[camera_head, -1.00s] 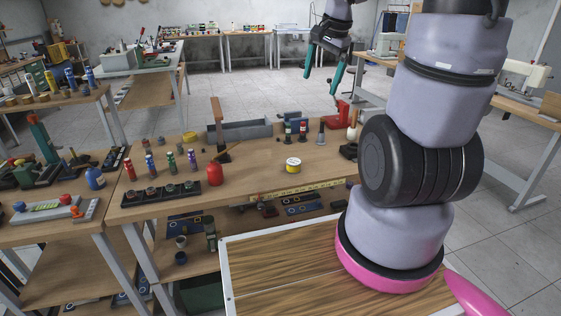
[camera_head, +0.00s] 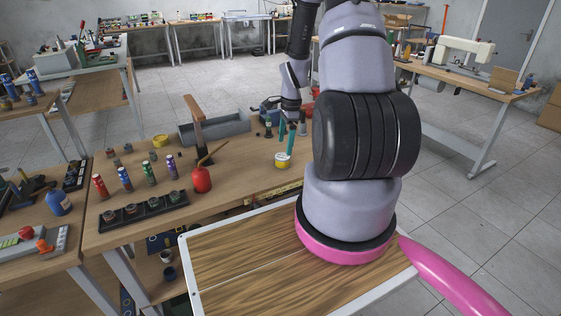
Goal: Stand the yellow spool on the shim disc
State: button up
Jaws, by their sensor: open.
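A short yellow cylinder with a white top, which looks like the yellow spool (camera_head: 283,161), stands upright on the wooden workbench (camera_head: 240,185), right of centre. My gripper (camera_head: 285,147) points down with its teal fingers open. The fingertips are just above or beside the spool; I cannot tell whether they touch it. Nothing is held between them. A smaller yellow round piece (camera_head: 160,141) lies farther back on the left of the bench. I cannot make out the shim disc for certain.
A red bottle (camera_head: 201,179), an upright wooden-handled tool (camera_head: 196,110) and several coloured cylinders (camera_head: 149,173) stand left of the spool. A dark rack (camera_head: 145,209) lies at the front left. A grey tray (camera_head: 215,127) stands behind. My arm hides the bench's right end.

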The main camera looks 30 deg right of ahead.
aim_at(282, 156)
jog(key=f, duration=0.4)
jog(key=a+f, duration=0.1)
jog(key=f, duration=0.1)
jog(key=shift+w+f, duration=0.15)
jog(key=shift+f, duration=0.2)
grip_shut()
